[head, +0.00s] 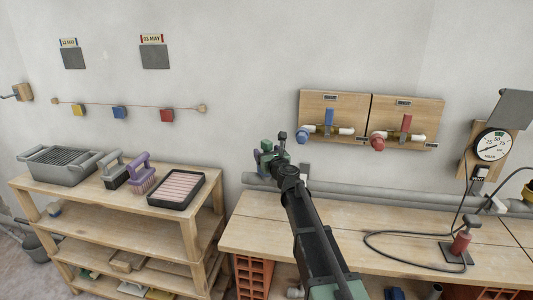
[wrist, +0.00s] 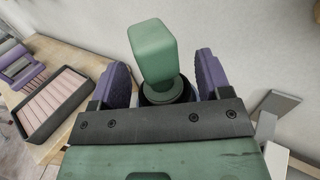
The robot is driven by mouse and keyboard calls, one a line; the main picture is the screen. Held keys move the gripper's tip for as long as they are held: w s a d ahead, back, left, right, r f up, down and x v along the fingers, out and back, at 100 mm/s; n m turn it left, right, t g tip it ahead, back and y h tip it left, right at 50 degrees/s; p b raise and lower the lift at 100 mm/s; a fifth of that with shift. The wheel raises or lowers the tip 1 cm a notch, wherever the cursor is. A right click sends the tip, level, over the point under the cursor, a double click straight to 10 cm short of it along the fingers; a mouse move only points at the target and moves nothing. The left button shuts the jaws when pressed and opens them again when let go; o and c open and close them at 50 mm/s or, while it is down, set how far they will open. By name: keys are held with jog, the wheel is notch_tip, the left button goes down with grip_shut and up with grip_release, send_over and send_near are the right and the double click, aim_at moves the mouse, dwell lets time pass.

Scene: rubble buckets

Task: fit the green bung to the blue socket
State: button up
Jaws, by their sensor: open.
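My gripper (head: 270,152) is in front of the wall, left of the pipe panels. In the wrist view my gripper (wrist: 160,82) has its purple fingers apart. The green bung (wrist: 153,50), a rounded block on a round collar, shows between them, with gaps on both sides. A black ring shows below its collar. In the head view the bung cannot be told apart from the green gripper parts. The blue socket (head: 302,133) is the blue ring at the left pipe end on the left wooden panel, right of my gripper and apart from it.
A red pipe end (head: 377,143) sits on the right panel. A grey pipe (head: 350,191) runs along the wall behind the bench (head: 270,225). A red hand pump (head: 462,240) with a hose stands at right. A shelf (head: 110,205) holds a grey tub, brushes and a tray (head: 205,183).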

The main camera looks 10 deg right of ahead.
jog(key=s+d, duration=0.2)
jog(key=s, duration=0.8)
jog(key=s+a+f+n+g+y, duration=0.2)
jog(key=s+a+f+n+g, duration=0.25)
jog(key=n, duration=0.65)
jog(key=s+a+f+n+g+y, duration=0.35)
jog(key=s+n, duration=0.25)
jog(key=n, duration=0.5)
jog(key=s+d+f+n+g+h, duration=0.2)
jog(key=s+f+n+g+h, duration=0.15)
jog(key=s, duration=0.35)
jog(key=s+d+f+n+g+h, duration=0.2)
jog(key=s+n+g+h, duration=0.1)
jog(key=s+n, duration=0.3)
jog(key=s+d+f+n+g+h, duration=0.2)
jog(key=s+f+n+g+h, duration=0.1)
jog(key=s, duration=0.5)
notch_tip(320, 180, up, 14)
jog(key=w+p, duration=0.1)
jog(key=p, duration=1.3)
jog(key=shift+w+f+m+y, duration=0.2)
jog(key=shift+w+m+y, duration=0.05)
jog(key=shift+m+y, duration=0.1)
